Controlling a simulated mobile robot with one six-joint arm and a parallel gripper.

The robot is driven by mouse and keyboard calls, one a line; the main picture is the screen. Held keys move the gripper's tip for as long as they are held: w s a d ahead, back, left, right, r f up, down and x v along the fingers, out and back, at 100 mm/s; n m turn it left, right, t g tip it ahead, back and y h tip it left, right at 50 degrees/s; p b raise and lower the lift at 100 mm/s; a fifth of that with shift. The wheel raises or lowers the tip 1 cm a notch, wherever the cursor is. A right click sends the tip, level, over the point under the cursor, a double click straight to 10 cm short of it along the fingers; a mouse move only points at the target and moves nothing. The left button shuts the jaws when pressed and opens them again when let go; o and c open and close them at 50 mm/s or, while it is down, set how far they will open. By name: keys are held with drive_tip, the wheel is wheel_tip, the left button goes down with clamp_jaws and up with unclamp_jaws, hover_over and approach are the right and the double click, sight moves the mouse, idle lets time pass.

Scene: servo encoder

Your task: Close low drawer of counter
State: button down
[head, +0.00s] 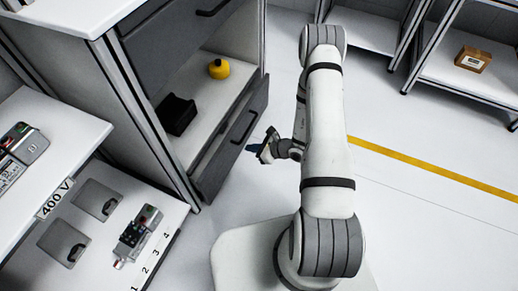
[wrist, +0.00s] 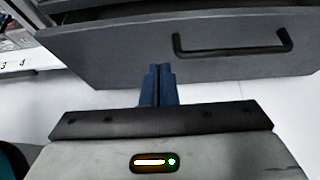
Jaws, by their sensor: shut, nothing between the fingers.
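The low drawer (head: 232,142) of the counter is pulled open, with its dark grey front and black bar handle facing my arm. My gripper (head: 254,148) is at the right of the drawer front. In the wrist view the shut blue fingers (wrist: 158,84) point at the drawer front (wrist: 180,55), left of its handle (wrist: 232,48). I cannot tell whether the fingertips touch the front.
The counter's upper drawer (head: 170,40) is above the open one. A workbench (head: 85,140) with devices and a "400 V" label stands at the left. A shelf with a small cardboard box (head: 472,59) is at the far right. The floor right of my arm is clear, with a yellow line (head: 430,168).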

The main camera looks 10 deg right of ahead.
sight(228, 144)
drive_tip(key=x, duration=0.2)
drive_tip(key=b+x, duration=0.1)
drive_tip(key=x, duration=0.1)
drive_tip(key=r+b+x, duration=0.1)
drive_tip(key=x, duration=0.2)
drive_tip(key=shift+w+a, duration=0.3)
drive_tip(key=shift+a, duration=0.05)
drive_tip(key=shift+w+a+r, duration=0.1)
drive_tip(key=shift+w+a, duration=0.1)
drive_tip(key=shift+w, duration=0.05)
drive_tip(key=shift+w+a, duration=0.1)
drive_tip(key=shift+a, duration=0.05)
drive_tip(key=shift+w+b, duration=0.1)
drive_tip(key=shift+b, duration=0.2)
